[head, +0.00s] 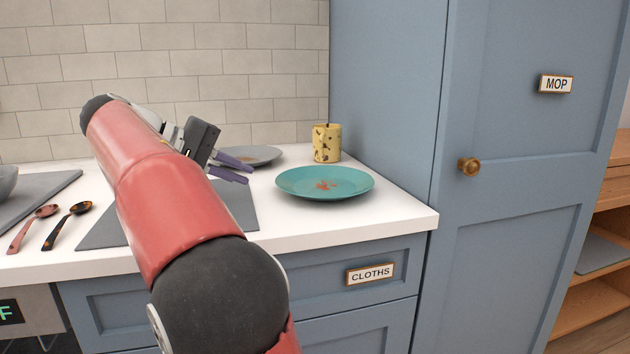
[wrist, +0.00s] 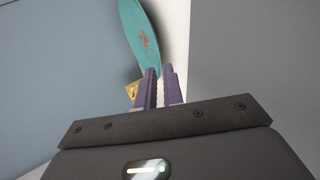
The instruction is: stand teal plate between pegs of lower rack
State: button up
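The teal plate (head: 300,185) lies flat on the white counter near its right end, with reddish food marks in its middle. It shows edge-on at the top of the wrist view (wrist: 135,25), just beyond my fingertips. My gripper (head: 248,175) is left of the plate, above the counter, with its two purple fingers a little apart. In the wrist view the gripper (wrist: 159,70) has a narrow gap between the fingers and nothing in it. The fingers are close to the plate's rim; I cannot tell whether they touch it. No rack with pegs shows in either view.
A yellow spotted cup (head: 327,143) stands behind the plate, and a grey plate (head: 262,154) lies behind my gripper. A grey mat (head: 238,208) and two spoons (head: 66,226) lie to the left. A tall blue cupboard (head: 385,90) closes the right side.

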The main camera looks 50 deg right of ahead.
aim_at(279, 187)
jog(key=b+x, duration=0.1)
jog(key=x, duration=0.6)
jog(key=shift+s+d+f, duration=0.1)
jog(key=shift+s+d, duration=0.1)
jog(key=shift+d, duration=0.1)
grip_shut()
